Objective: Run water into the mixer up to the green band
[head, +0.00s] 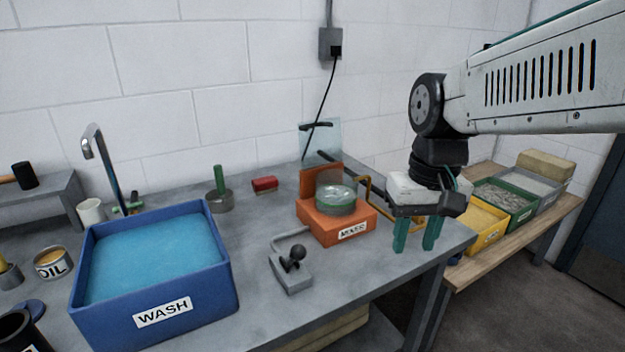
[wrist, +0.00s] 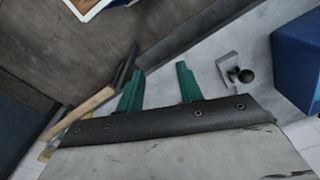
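The mixer (head: 316,224) is an orange base with a label, near the middle of the table. A clear bowl (head: 337,197) with a greenish band sits on it; I cannot tell the liquid level inside. A clear panel (head: 321,140) stands up behind it. A grey block with a black ball-ended lever (head: 293,262) stands in front, with a grey tube curving toward the mixer; the block also shows in the wrist view (wrist: 229,66). My gripper (head: 416,249) is right of the mixer, near the table's right edge. Its green fingers are apart and empty, also in the wrist view (wrist: 158,68).
A blue WASH basin (head: 160,312) full of blue water stands at left, with a metal tap (head: 97,150) behind it. A green-handled tool (head: 219,190) and a red block (head: 265,185) lie at the back. Several bins, one yellow (head: 487,238), stand on a bench at right.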

